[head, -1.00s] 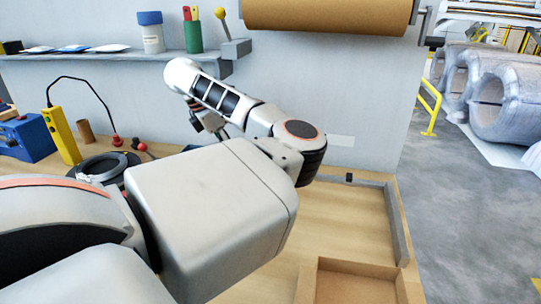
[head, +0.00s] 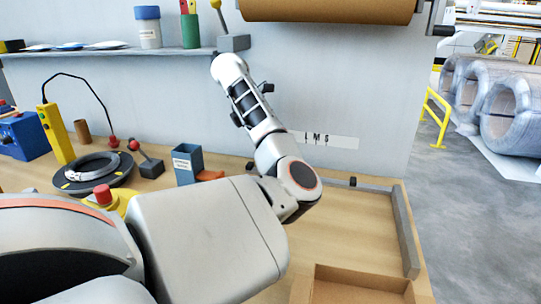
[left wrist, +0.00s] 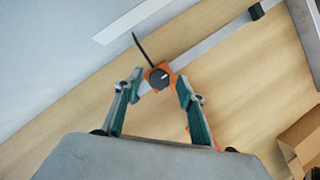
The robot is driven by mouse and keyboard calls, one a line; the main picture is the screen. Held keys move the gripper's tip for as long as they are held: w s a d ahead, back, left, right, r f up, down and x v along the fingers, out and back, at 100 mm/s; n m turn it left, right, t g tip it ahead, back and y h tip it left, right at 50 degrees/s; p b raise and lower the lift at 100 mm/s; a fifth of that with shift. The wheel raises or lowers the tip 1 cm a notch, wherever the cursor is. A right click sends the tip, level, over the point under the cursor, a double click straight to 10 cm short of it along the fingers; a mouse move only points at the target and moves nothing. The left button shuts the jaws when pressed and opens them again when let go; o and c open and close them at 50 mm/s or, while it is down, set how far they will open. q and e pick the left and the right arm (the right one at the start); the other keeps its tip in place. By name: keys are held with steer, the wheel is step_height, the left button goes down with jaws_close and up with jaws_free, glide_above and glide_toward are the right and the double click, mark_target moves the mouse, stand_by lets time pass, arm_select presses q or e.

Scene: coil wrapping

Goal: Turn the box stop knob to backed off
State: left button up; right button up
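A round dark knob (left wrist: 158,76) with a white pointer mark sits on an orange block (left wrist: 148,87) at the near end of a grey rail in the left wrist view. A thin black rod stands up beside it, toward the upper left. The white mark points right. My left gripper (left wrist: 158,88) is open, its two green-padded fingers on either side of the knob in the picture; I cannot tell whether they touch it. My right gripper is not in view.
The grey rail (head: 404,230) edges the bench, with a small black block (head: 353,181) on it. A cardboard box (head: 360,276) is at the front right. A blue-grey cup (head: 187,162), a red button (head: 102,194) and a coil (head: 92,168) stand left of my arm.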

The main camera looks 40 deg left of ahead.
arm_select(q)
steer(key=shift+w+f, duration=0.1)
steer(key=shift+f, duration=0.45)
steer(key=shift+r, duration=0.15)
steer(key=c, duration=1.1)
steer(key=shift+n, duration=0.3)
